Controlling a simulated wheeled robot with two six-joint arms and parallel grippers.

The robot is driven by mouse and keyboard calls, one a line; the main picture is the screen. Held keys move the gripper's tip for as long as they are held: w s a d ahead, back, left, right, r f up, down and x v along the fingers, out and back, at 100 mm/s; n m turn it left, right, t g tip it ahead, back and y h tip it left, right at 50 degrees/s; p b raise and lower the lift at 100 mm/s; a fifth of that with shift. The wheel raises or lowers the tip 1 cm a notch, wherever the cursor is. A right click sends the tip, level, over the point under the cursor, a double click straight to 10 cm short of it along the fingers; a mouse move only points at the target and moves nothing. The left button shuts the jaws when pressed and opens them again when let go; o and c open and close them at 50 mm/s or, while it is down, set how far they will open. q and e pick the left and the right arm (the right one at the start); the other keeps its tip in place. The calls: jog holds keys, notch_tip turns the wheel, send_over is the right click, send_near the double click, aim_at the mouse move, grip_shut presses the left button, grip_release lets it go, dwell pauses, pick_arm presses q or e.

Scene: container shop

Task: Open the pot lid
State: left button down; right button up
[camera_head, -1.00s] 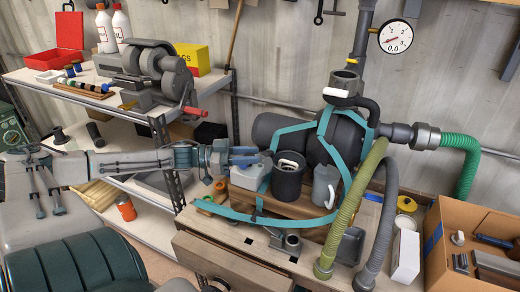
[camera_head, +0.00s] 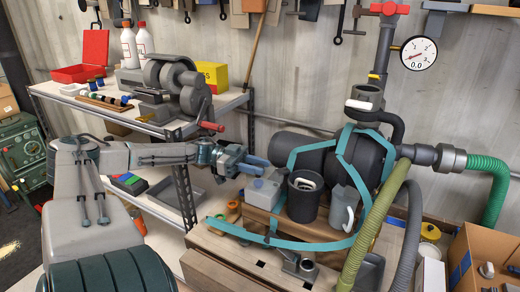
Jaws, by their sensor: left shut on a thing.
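A dark grey open-topped pot (camera_head: 303,202) stands on the wooden block, with a white ring-like piece (camera_head: 304,183) in its mouth. I cannot tell whether that piece is its lid. My left gripper (camera_head: 257,164) reaches in from the left, its blue fingers just left of the pot and near the top of a pale grey box (camera_head: 262,192). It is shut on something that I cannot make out. A grey jug (camera_head: 343,207) stands right of the pot. My right gripper is not in view.
A teal strap (camera_head: 285,243) loops around the block and a large dark tank (camera_head: 365,155) behind the pot. Green (camera_head: 376,222) and grey hoses hang at the right. A cardboard box (camera_head: 485,250) stands far right. A shelf with tools (camera_head: 235,104) is at the left.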

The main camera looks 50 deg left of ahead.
pick_arm(q)
jog(key=shift+a+f, duration=0.1)
jog(key=shift+f, duration=0.05)
dwell(0.4)
jog(key=c, duration=1.3)
grip_release()
jog(key=shift+o, duration=1)
jog(key=shift+w+a, duration=0.1)
jog(key=shift+w, duration=0.1)
